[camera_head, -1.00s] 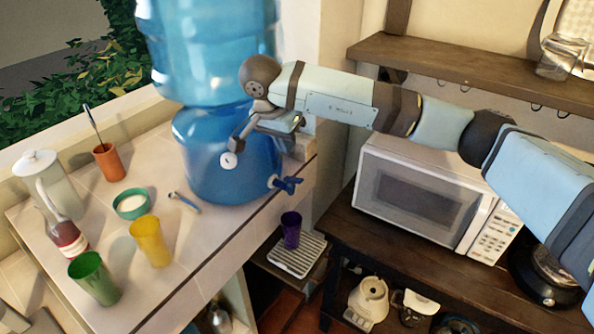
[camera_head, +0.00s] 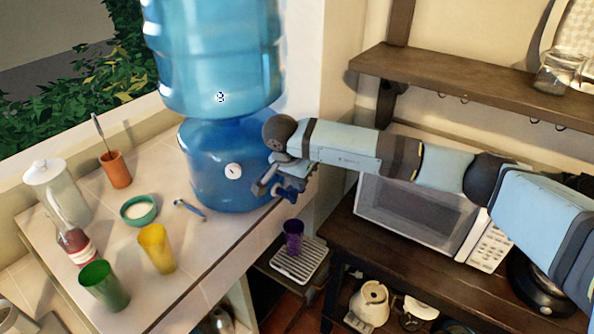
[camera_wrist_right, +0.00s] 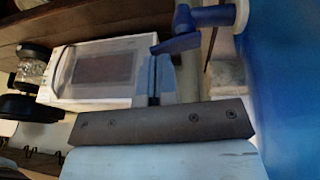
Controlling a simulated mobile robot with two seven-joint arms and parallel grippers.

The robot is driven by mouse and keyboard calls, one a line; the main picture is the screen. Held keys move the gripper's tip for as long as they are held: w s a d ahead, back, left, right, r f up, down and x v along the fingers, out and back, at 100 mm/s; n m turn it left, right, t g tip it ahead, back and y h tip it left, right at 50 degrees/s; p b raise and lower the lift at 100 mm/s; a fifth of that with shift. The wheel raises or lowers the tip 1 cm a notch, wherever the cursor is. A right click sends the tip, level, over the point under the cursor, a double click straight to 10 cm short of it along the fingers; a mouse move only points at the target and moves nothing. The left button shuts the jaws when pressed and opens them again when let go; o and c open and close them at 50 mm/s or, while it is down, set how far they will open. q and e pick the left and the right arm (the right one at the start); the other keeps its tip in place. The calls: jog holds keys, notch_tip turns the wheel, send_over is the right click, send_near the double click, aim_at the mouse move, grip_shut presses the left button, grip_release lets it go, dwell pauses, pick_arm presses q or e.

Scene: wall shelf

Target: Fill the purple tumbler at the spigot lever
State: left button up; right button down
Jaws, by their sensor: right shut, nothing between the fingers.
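The purple tumbler (camera_head: 293,236) stands upright on a slatted drip tray (camera_head: 297,264), below the front of the blue water dispenser (camera_head: 212,172). The blue spigot lever (camera_head: 288,193) sticks out from the dispenser's lower right side; it also shows large in the wrist view (camera_wrist_right: 186,43). My right gripper (camera_head: 262,188) is shut and empty, right beside the spigot and partly in front of it. In the wrist view its fingertips (camera_wrist_right: 155,78) lie just below the lever's free end; I cannot tell whether they touch. The left gripper is not in view.
On the tiled counter (camera_head: 195,265) stand a green cup (camera_head: 104,287), a yellow cup (camera_head: 157,248), a teal bowl (camera_head: 139,210), a bottle (camera_head: 75,243) and a white-lidded pitcher (camera_head: 56,195). A microwave (camera_head: 410,218) and a wall shelf (camera_head: 460,80) are at right.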

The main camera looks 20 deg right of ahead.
dwell(0.3)
jog(key=shift+f+b, duration=0.3)
jog(key=shift+b, duration=0.4)
jog(key=shift+s+d+t+y+b, duration=0.15)
jog(key=shift+t+y+b, duration=0.45)
jog(key=shift+t+b, duration=0.1)
jog(key=shift+s+f+t+y+b, duration=0.1)
jog(key=shift+f+t+y+b, duration=0.25)
jog(key=shift+b, duration=0.55)
jog(key=t+b, duration=0.1)
jog(key=b, duration=0.2)
jog(key=t+y+b, duration=0.1)
jog(key=b, duration=0.3)
jog(key=shift+s+d+f+m, duration=0.35)
jog(key=shift+s+m, duration=0.05)
